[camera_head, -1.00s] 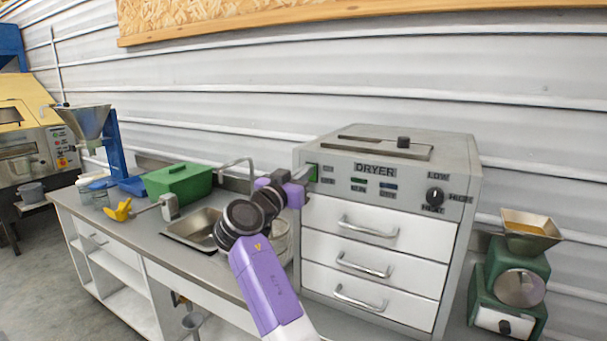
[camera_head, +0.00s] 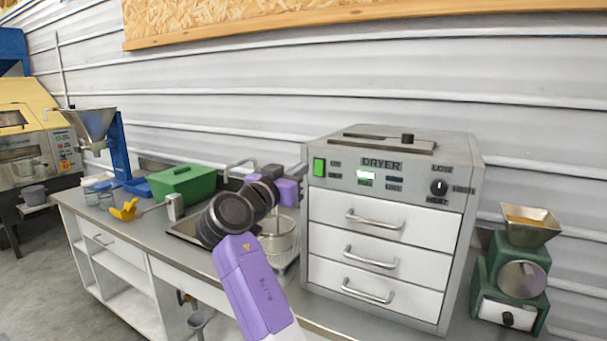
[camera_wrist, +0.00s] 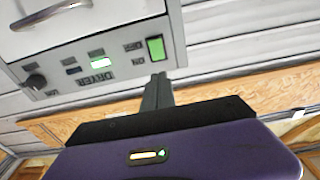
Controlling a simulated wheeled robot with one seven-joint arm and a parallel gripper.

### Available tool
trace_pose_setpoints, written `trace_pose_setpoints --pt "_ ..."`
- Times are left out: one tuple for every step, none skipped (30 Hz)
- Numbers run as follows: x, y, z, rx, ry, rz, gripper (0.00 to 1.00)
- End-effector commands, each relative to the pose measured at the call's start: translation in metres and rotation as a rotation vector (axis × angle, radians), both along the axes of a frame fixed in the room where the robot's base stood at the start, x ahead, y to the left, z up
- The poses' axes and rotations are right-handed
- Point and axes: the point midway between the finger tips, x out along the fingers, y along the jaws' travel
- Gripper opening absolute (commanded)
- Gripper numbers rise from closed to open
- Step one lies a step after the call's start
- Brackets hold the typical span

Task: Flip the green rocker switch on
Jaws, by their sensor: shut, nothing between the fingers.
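The green rocker switch (camera_head: 319,167) is on the upper left of the dryer's front panel, and I see all of it. It also shows in the wrist view (camera_wrist: 156,48). A small indicator (camera_head: 366,175) to its right on the panel glows bright green, and it is lit in the wrist view too (camera_wrist: 100,62). My gripper (camera_head: 301,169) is shut and empty, just left of the switch in the head view. In the wrist view its closed fingers (camera_wrist: 158,84) point toward the panel, with a gap in the picture between their tips and the switch.
The grey dryer (camera_head: 470,215) has three white drawers with metal handles and a heat knob (camera_head: 439,188). A green grinder (camera_head: 515,265) stands to its right. A green box (camera_head: 185,184), a sink and a yellow scoop (camera_head: 125,210) are on the counter to the left.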

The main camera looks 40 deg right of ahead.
Motion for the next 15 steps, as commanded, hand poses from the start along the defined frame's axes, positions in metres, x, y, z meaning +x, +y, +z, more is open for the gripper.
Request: trace_pose_setpoints --pt "-0.001 0.009 0.0 -0.001 -0.003 0.005 0.0" --pt "-0.003 0.014 0.0 -0.001 -0.003 0.005 0.0" --pt "-0.005 0.019 0.0 0.0 -0.003 0.005 0.0" --pt "-0.007 0.025 0.001 0.0 -0.002 0.006 0.0" --pt "-0.008 0.03 0.002 -0.001 -0.003 0.006 0.0" --pt "-0.011 0.035 0.003 0.0 -0.003 0.005 0.0" --pt "-0.012 0.04 0.003 0.0 -0.003 0.005 0.0" --pt "-0.014 0.044 0.004 -0.001 -0.003 0.005 0.0" --pt "-0.016 0.049 0.005 -0.001 -0.002 0.004 0.0" --pt "-0.017 0.052 0.006 0.0 -0.002 0.004 0.0" --pt "-0.018 0.054 0.006 0.0 -0.002 0.003 0.0" --pt "-0.019 0.057 0.007 0.0 -0.002 0.003 0.0" --pt "-0.02 0.059 0.007 0.0 -0.002 0.003 0.0" --pt "-0.021 0.06 0.007 0.0 -0.002 0.003 0.0" --pt "-0.021 0.062 0.008 0.0 -0.002 0.003 0.0"
